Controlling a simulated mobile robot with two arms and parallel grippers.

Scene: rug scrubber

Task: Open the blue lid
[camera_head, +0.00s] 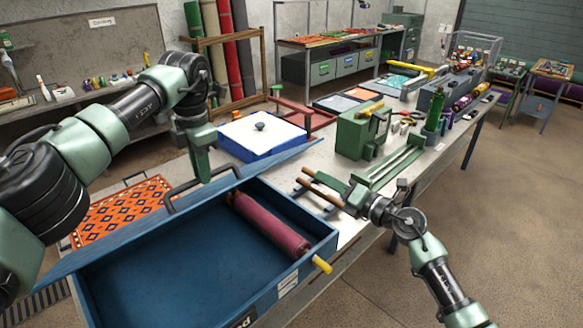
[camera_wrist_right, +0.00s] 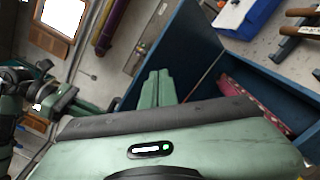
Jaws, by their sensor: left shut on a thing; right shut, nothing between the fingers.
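The blue lid (camera_head: 110,238) is raised at a slant along the back of the blue box, and it also shows in the right wrist view (camera_wrist_right: 196,35). Its dark handle (camera_head: 180,193) is on the lid. The blue box (camera_head: 150,275) is open in front, with a dark pink roll (camera_head: 268,224) inside. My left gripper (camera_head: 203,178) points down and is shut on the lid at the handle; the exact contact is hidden. My right gripper (camera_wrist_right: 160,78) is shut and empty beside blue panels in the wrist view; its fingertips are hard to make out in the head view.
A white-topped blue box (camera_head: 262,132) stands behind the lid. Wooden rollers (camera_head: 324,188) and a green machine (camera_head: 362,130) are on the table to the right. An orange patterned rug (camera_head: 125,208) lies left of the lid. A yellow knob (camera_head: 322,264) juts from the box's right side.

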